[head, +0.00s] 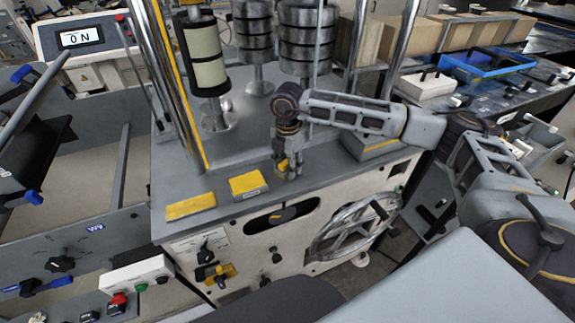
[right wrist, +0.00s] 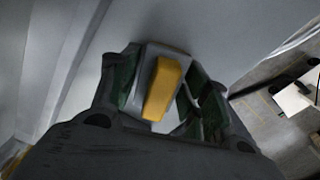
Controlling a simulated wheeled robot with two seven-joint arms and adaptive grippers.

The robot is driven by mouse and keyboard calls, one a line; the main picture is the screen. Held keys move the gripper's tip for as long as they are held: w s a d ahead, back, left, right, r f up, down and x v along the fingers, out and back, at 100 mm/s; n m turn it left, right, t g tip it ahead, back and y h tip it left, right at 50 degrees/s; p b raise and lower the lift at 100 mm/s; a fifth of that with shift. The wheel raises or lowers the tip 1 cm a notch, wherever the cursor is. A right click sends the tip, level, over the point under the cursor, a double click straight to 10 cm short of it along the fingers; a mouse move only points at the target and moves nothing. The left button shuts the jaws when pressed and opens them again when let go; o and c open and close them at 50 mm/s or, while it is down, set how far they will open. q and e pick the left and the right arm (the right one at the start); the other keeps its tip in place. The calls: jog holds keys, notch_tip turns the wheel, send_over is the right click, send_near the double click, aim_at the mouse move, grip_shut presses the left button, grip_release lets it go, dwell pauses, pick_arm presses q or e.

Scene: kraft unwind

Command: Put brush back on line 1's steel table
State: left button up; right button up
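My right gripper (head: 287,172) points down at the front edge of the machine's grey steel top (head: 225,215). In the right wrist view the gripper (right wrist: 165,85) has its green-padded fingers on both sides of a pale block with a yellow part, which looks like the brush (right wrist: 160,90). The fingers appear to touch it on both sides. Yellow also shows between the fingers in the head view (head: 283,165). Whether the brush rests on the steel or hangs just above it is hard to tell. My left gripper is not in view.
Two yellow-topped pads (head: 190,206) and (head: 249,184) lie left of the right gripper. Chrome posts and stacked dark weights (head: 305,40) stand behind. A handwheel (head: 355,228) is on the front panel. A blue tray (head: 490,65) is on the bench at the back right.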

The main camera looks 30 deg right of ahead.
jog(key=shift+o, duration=0.7)
